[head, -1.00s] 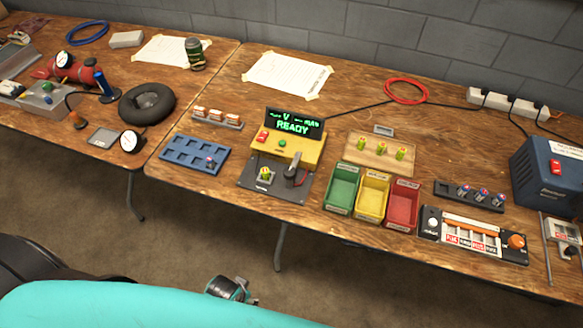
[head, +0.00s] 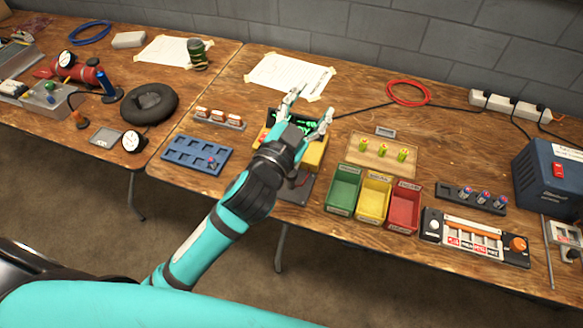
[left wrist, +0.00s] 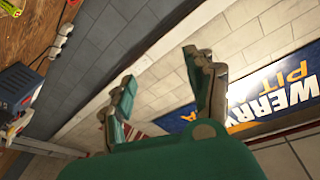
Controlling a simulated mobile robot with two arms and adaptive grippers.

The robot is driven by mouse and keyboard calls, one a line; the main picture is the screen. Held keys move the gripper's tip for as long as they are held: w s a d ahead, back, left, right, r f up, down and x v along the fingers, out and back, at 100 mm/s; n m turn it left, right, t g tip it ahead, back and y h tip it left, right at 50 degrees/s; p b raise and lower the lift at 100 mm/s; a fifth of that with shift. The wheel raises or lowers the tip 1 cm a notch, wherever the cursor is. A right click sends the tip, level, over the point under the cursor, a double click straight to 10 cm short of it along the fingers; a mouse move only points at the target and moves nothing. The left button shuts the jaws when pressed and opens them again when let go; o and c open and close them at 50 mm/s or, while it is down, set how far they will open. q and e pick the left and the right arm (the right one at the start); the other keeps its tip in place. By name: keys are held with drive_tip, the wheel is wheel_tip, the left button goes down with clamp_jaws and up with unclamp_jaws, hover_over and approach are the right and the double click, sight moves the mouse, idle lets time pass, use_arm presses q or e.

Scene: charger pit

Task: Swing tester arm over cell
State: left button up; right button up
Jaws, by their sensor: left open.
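The yellow tester (head: 314,154) stands on its dark base plate (head: 298,192) near the front edge of the bench. My left arm comes in from the lower left and crosses in front of it. It hides the tester's swing arm, the cell on the plate and most of the display. My left gripper (head: 311,102) is open and empty, with its fingers spread over the display area in the head view. In the left wrist view its two fingers (left wrist: 163,90) are apart with nothing between them. My right gripper is not in view.
Green, yellow and red bins (head: 373,199) stand right of the tester. A wooden holder (head: 358,168) with green cells is behind them. A blue tray (head: 182,153) lies to the left. A red cable coil (head: 408,92) and power strip (head: 508,104) are at the back.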

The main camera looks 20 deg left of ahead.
use_arm(q)
drive_tip(key=s+d+r+m+g+h, duration=0.2)
drive_tip(key=d+r+m+g+h, duration=0.3)
drive_tip(key=d+m+h, duration=0.4)
drive_tip(key=s+d+r+m+g+h, duration=0.3)
drive_tip(key=d+r+m+h, duration=0.45)
drive_tip(key=m, duration=0.35)
drive_tip(key=s+d+f+m+g, duration=0.5)
drive_tip(key=m+g, duration=0.5)
drive_tip(key=g, duration=0.1)
drive_tip(key=m+y, duration=0.1)
drive_tip(key=y, duration=1.9)
approach(292, 171)
drive_tip(key=shift+t, duration=0.3)
drive_tip(key=f+p, duration=0.1)
drive_tip(key=f, duration=0.2)
drive_tip(key=f+p, duration=0.1)
drive_tip(key=f, duration=0.5)
drive_tip(key=shift+s+p, duration=0.25)
drive_tip(key=shift+p, duration=0.15)
